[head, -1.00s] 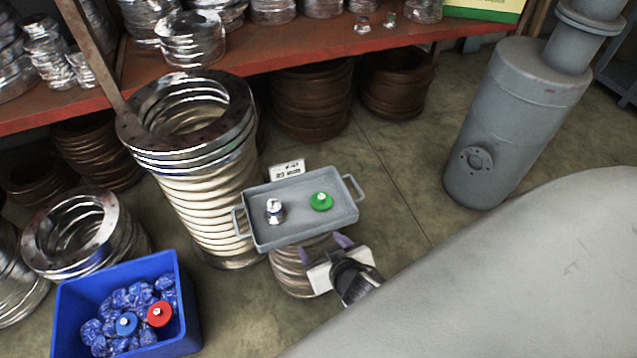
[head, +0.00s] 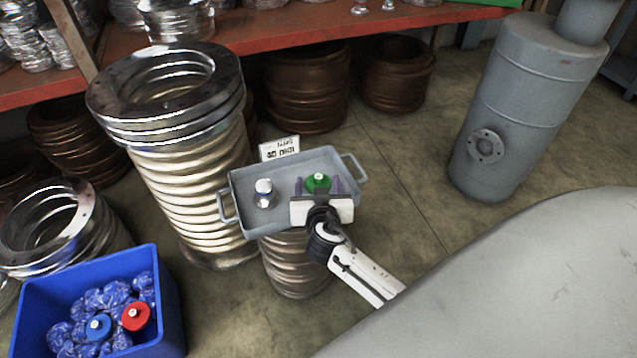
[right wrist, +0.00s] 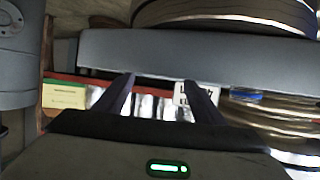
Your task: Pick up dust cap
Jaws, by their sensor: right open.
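A round green cap (head: 318,182) with a pale knob on top lies in the grey tray (head: 241,228), right of its middle. My right gripper (head: 318,186) is open over the tray, with its purple fingers either side of the green cap in the head view; I cannot tell whether they touch it. In the right wrist view the open fingers (right wrist: 158,88) point toward the grey tray wall (right wrist: 200,55), and the green cap does not show. A small silver fitting with a white top (head: 264,193) stands in the tray's left part. My left gripper is out of view.
A blue bin (head: 165,320) at lower left holds blue wrapped pieces, a red cap (head: 136,316) and a blue cap (head: 98,327). A tall metal bellows (head: 190,190) stands left of the tray. A grey cylinder (head: 520,120) stands at right, with bare floor between.

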